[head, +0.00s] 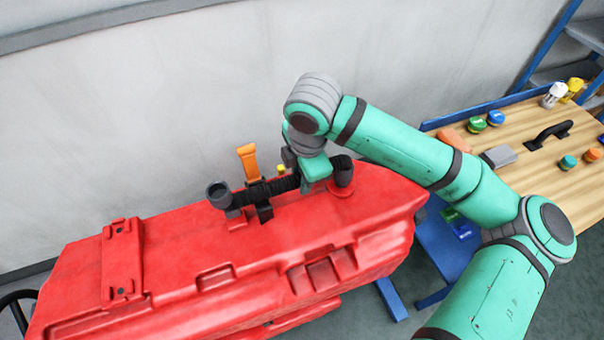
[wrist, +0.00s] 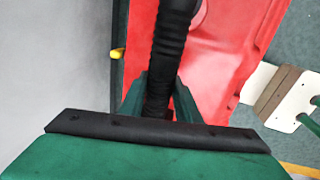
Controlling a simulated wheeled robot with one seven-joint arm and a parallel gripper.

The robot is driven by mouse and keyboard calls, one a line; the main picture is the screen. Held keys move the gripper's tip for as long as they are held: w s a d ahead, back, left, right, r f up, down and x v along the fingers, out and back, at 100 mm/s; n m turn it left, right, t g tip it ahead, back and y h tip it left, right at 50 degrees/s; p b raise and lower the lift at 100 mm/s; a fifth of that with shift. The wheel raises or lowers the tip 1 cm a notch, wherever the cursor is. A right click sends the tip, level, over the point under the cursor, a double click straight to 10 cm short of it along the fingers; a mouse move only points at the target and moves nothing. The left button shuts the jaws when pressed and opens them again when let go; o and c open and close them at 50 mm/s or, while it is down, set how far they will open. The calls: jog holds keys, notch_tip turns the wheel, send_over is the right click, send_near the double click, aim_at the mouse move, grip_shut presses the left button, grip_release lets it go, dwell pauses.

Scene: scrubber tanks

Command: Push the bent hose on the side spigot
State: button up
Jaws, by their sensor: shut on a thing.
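The black ribbed hose (head: 268,190) lies across the top of the red tank (head: 160,250). My gripper (head: 307,178) is shut on the hose towards its right part, and the jaws (wrist: 160,98) flank it in the wrist view. At its right the hose bends down to a dark reddish fitting (head: 342,175) above a round red base. At its left is a grey open-mouthed piece (head: 218,193) beside a small red block (head: 237,218). I cannot tell which of these is the side spigot or whether the hose is seated on it.
An orange upright handle (head: 248,163) and a small yellow knob (head: 281,171) stand just behind the hose. A grey wall (head: 120,130) is close behind the tank. A wooden bench (head: 545,175) with several caps and a black handle (head: 548,134) is at the right.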

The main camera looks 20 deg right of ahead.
jog(key=shift+f, duration=0.45)
jog(key=shift+f, duration=0.9)
dwell(1.1)
jog(key=o, duration=1.7)
jog(key=shift+o, duration=0.2)
jog(key=shift+r, duration=0.1)
jog(key=shift+r, duration=2.65)
jog(key=shift+c, duration=0.7)
